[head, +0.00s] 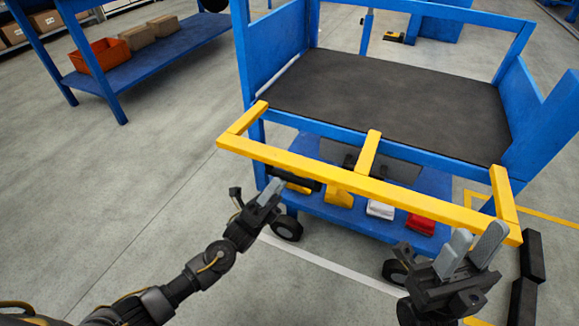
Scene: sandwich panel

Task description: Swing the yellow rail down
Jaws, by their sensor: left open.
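The yellow rail (300,163) is a long bar on the near side of a blue cart (400,152). Short yellow arms at both ends and in the middle join it to the cart's front edge, and it juts out toward me. My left gripper (268,190) is open and empty, below the rail's left part. My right gripper (478,236) has its two grey fingers apart with nothing seen held. Its fingertips overlap the rail's right end in the head view; I cannot tell whether they touch it.
The cart has a dark top deck and a lower shelf (320,208) with yellow, white and red items. Black wheels (286,228) stand under it. A blue bench (150,57) with an orange bin (98,54) and boxes stands at the upper left. The floor at left is clear.

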